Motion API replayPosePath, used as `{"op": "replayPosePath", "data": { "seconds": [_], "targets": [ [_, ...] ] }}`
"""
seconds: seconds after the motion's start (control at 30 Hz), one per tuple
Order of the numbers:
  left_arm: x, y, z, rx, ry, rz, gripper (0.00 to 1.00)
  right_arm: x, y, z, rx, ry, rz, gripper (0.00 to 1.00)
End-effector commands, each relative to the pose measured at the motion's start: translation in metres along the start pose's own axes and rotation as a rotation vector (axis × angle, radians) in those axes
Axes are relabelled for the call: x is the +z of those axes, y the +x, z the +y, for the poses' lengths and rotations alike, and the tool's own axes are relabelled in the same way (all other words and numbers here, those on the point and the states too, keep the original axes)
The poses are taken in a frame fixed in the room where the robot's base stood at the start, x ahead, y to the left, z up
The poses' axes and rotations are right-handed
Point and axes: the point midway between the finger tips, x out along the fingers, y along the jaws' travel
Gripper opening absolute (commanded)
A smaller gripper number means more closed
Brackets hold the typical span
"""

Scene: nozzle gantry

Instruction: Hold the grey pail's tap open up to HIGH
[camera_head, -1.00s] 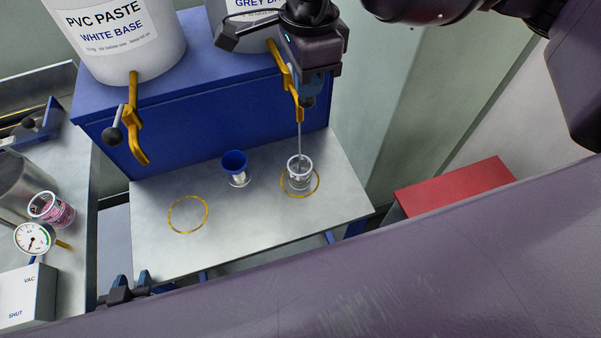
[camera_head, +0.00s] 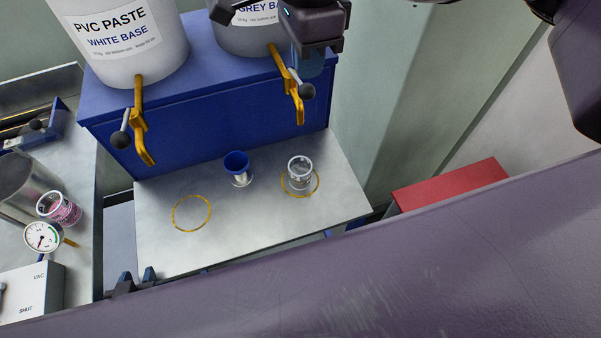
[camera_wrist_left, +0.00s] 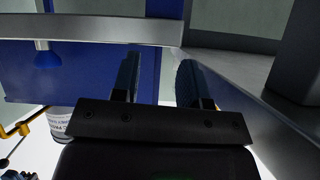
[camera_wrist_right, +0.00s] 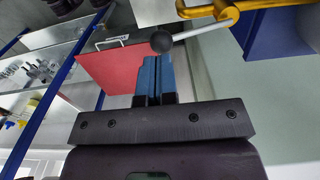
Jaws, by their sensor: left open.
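The grey pail (camera_head: 240,41) stands on the blue stand, partly hidden behind my right arm. Its yellow tap (camera_head: 284,70) hangs over the stand's front, with a black ball-ended lever (camera_head: 307,91) at its side. No stream falls from the tap. A clear cup (camera_head: 300,176) with grey contents stands below, in a yellow ring. My right gripper (camera_head: 310,70) is just above the lever ball. In the right wrist view its fingers (camera_wrist_right: 153,72) are together, with the ball (camera_wrist_right: 161,41) beside their tips, not between them. My left gripper (camera_head: 136,282) is open and empty, low at the bench's front.
The white pail (camera_head: 120,50) with its own yellow tap (camera_head: 139,120) stands at left. A gauge (camera_head: 42,237) and pink cup (camera_head: 59,208) are further left. A red box (camera_head: 450,186) is right.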

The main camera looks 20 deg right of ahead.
Motion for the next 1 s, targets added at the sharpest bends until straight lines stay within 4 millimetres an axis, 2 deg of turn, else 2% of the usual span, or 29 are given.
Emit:
{"op": "replayPosePath", "data": {
  "seconds": [0.33,0.83,1.0],
  "targets": [
    [0.001,0.0,0.001,0.001,-0.001,-0.007,0.43,0.0,-0.004,0.0,-0.001,0.0,0.0,0.0],
    [-0.005,-0.003,0.002,0.006,0.0,-0.027,0.43,0.0,-0.044,0.0,-0.003,0.0,0.0,0.0],
    [-0.011,-0.004,0.001,0.006,0.0,-0.017,0.43,0.0,-0.051,0.0,-0.001,0.0,0.0,0.0]
  ]
}}
